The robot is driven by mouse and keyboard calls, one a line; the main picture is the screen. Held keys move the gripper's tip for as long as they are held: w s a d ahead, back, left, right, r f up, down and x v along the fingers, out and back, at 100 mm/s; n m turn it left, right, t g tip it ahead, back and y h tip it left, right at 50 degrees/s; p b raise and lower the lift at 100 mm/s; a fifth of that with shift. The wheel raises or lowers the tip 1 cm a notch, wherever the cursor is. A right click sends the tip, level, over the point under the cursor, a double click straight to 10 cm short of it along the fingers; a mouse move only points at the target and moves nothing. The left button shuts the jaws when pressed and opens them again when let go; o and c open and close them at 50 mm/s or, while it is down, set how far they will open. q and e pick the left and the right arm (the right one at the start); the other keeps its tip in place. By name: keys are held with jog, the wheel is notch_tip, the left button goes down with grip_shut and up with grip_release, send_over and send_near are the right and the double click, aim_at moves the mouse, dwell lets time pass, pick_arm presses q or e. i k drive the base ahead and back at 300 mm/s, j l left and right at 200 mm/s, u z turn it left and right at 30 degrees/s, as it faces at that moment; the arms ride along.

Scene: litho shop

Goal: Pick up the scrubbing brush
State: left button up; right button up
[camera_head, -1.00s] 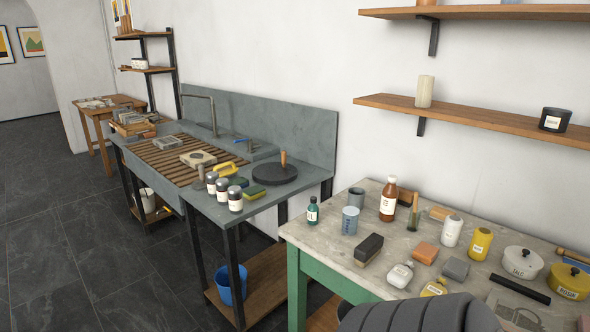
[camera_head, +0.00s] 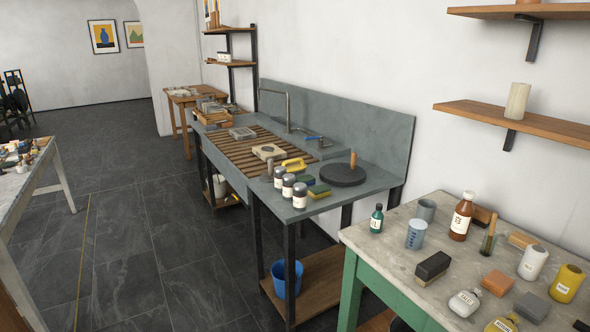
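A yellow-handled item (camera_head: 293,163), which looks like the scrubbing brush, lies on the grey sink unit (camera_head: 372,192) beside the slatted wooden rack (camera_head: 238,150). Its bristles cannot be made out. A dark block with a pale underside (camera_head: 433,266) lies on the green-legged table (camera_head: 385,246); it also has a brush-like shape, and I cannot tell for sure which is the scrubbing brush. Neither of my grippers is in view.
Several white-labelled bottles (camera_head: 288,186), sponges (camera_head: 319,191) and a round black disc (camera_head: 343,175) crowd the sink's near end. A blue bucket (camera_head: 287,275) stands on the lower shelf. Another table (camera_head: 30,178) is at left. The dark floor (camera_head: 150,240) between is clear.

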aim_at(301, 166)
jog(key=z, duration=0.25)
jog(key=i+j+z, duration=0.9)
jog(key=k+l, duration=0.05)
jog(key=k, duration=0.05)
